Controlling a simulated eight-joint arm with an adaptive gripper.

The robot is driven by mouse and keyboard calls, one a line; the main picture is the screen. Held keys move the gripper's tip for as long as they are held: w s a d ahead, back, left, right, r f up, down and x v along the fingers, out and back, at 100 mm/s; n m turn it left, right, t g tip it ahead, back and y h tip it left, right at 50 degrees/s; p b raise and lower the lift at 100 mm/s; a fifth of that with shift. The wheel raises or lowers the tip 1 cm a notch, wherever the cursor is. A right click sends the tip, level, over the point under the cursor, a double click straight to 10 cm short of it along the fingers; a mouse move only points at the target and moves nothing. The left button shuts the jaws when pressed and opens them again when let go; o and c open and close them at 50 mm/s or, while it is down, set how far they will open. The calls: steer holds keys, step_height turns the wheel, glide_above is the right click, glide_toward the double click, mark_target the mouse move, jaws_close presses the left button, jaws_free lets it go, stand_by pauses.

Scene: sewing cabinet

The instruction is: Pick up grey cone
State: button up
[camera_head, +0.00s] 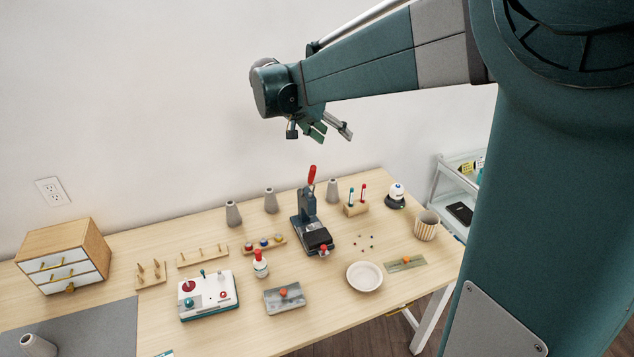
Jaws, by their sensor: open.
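Several grey cones stand upright on the light wooden table. One grey cone (233,214) is at the back, left of centre. A second grey cone (270,200) stands to its right. A third grey cone (333,190) stands right of the red-handled press. Another grey cone (38,345) is at the front left on a grey mat, cut off by the frame's bottom edge. My gripper (320,132) is open and empty, high above the back of the table, apart from all the cones. It appears above the press in the picture.
A press (312,232) with a raised red handle stands between cones. A drawer box (65,257) is at the left. A white dish (364,277), a striped cup (426,226) and a pen block (355,209) are at the right. A wall is behind the table.

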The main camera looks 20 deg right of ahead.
steer(key=w+d+f+m+g+h, duration=0.1)
steer(key=w+d+f+m+h, duration=0.15)
steer(key=w, duration=0.65)
steer(key=m+g+h+p, duration=0.1)
steer(key=m+g+h, duration=0.15)
steer(key=m, duration=0.25)
glide_above(332, 191)
steer(key=w+a, duration=0.2)
steer(key=a, duration=0.1)
step_height(332, 191, down, 5)
step_height(332, 191, down, 21)
steer(key=shift+a+t, duration=0.2)
steer(key=shift+t, duration=0.25)
steer(key=shift+f, duration=0.1)
steer(key=shift+f+b, duration=0.5)
steer(key=shift+f, duration=2.4)
steer(key=shift+f, duration=0.6)
steer(key=shift+b+x, duration=0.55)
steer(key=shift+x, duration=1.95)
